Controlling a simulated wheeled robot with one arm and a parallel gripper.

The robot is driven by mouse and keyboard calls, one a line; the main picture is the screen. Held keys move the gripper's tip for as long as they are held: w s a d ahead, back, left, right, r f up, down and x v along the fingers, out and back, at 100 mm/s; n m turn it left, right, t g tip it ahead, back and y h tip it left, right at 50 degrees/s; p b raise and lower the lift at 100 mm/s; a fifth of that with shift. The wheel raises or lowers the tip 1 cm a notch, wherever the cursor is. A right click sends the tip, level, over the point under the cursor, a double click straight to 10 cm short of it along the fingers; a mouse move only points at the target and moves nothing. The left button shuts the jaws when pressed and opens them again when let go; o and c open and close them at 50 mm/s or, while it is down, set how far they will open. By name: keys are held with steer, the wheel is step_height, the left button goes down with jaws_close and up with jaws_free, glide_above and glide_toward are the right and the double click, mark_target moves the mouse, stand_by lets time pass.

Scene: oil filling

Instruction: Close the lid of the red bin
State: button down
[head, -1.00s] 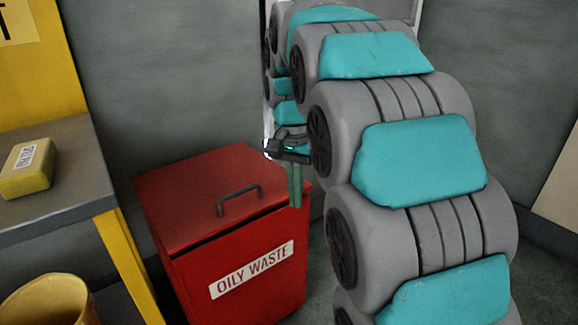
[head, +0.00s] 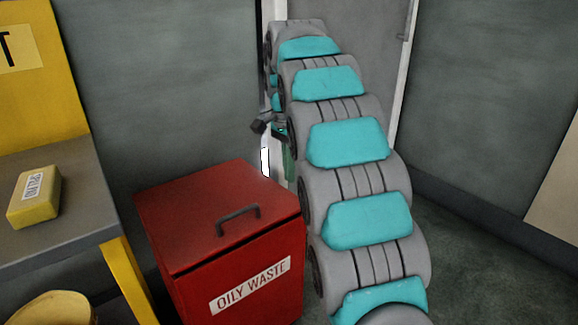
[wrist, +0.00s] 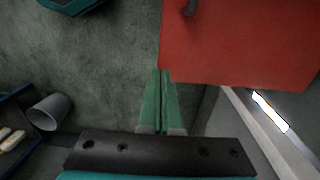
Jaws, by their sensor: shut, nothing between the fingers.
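The red bin (head: 245,277), labelled OILY WASTE, stands left of centre in the head view. Its lid (head: 190,205) with a dark handle (head: 237,219) lies down on the body, with only a thin dark line at the front edge. The lid also shows at the upper right of the wrist view (wrist: 245,45). My gripper (wrist: 160,72) has its two green fingers together and empty, close to the lid's edge in the wrist view; I cannot tell whether they touch. In the head view, the gripper is behind the bin's right rear, partly hidden by my arm.
A grey table (head: 75,225) with yellow legs stands left of the bin and holds a yellow block (head: 35,197). A yellow bucket (head: 50,308) is below it. A wall and a door frame (head: 405,75) stand behind. Floor to the right is open.

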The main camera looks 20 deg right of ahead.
mark_target(292, 215)
steer(key=f, duration=0.9)
steer(key=shift+s+d+f, duration=0.1)
steer(key=shift+s+f, duration=0.1)
steer(key=shift+s, duration=0.05)
steer(key=shift+s+f+t+b, duration=0.2)
steer(key=shift+f+t+b, duration=0.3)
steer(key=shift+f, duration=0.9)
steer(key=shift+s+f, duration=0.15)
steer(key=shift+f, duration=0.3)
steer(key=shift+s, duration=0.1)
step_height(292, 215, up, 15)
steer(key=p, duration=0.1)
steer(key=s+a+f+n, duration=0.3)
steer(key=s+f+n, duration=0.1)
steer(key=s, duration=0.8)
steer(key=s+a+f+n+g, duration=0.1)
steer(key=s+a+f+n, duration=0.2)
steer(key=s, duration=0.9)
steer(key=s+a+f+n+g, duration=0.1)
steer(key=s+a+f+n, duration=0.2)
steer(key=s+f+n, duration=0.4)
steer(key=s, duration=0.5)
steer(key=shift+s+a, duration=0.15)
steer(key=shift+s, duration=0.15)
